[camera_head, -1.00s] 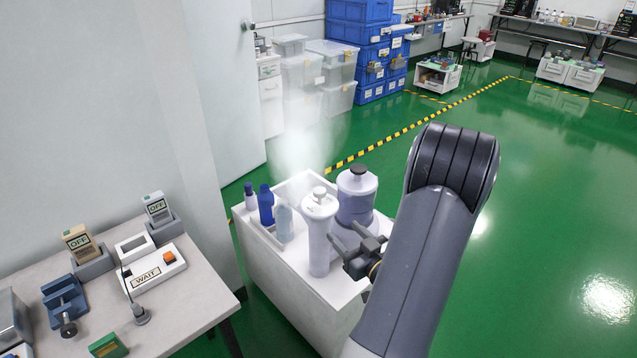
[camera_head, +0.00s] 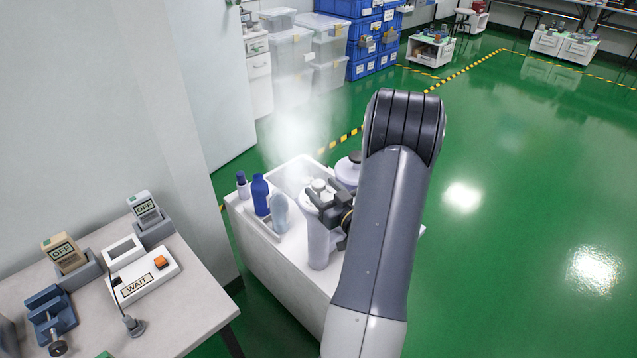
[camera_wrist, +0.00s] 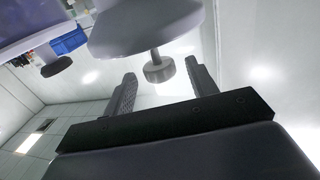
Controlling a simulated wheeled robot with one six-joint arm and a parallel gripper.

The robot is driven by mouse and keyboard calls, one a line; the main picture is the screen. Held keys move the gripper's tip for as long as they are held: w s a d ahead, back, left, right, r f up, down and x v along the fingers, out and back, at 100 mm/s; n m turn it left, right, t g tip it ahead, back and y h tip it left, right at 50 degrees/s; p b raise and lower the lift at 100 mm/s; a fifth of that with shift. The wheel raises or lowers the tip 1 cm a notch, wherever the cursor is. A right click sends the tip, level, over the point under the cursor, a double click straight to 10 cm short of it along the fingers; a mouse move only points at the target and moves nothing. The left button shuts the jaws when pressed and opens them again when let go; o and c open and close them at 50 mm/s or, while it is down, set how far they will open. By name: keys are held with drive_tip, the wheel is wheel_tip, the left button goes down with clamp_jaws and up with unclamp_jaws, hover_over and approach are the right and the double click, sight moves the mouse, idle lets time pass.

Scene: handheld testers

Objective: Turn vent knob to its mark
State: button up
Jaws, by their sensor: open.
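The vent knob (camera_head: 319,185) is a small grey knob on top of the tall white cylinder (camera_head: 318,245), on the white cart. It also shows in the wrist view as a grey metal knob (camera_wrist: 159,69) on a short stem from the pale, round top (camera_wrist: 140,25). My gripper (camera_head: 328,203) is beside the cylinder's top, its dark fingers reaching toward the knob. In the wrist view my gripper (camera_wrist: 160,74) is open, and the knob appears between the fingertips, with gaps on both sides. I cannot make out any mark.
A lavender vessel with a dark cap (camera_head: 354,157) stands close behind, partly hidden by my arm. Blue bottles (camera_head: 260,194) and a pale bottle (camera_head: 279,213) stand left on the cart (camera_head: 260,262). White vapour hangs behind. A bench (camera_head: 185,310) with testers is at left.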

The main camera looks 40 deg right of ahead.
drive_tip(key=shift+w+d, duration=0.15)
drive_tip(key=shift+w, duration=1.2)
drive_tip(key=shift+c, duration=0.3)
drive_tip(key=c, duration=0.9)
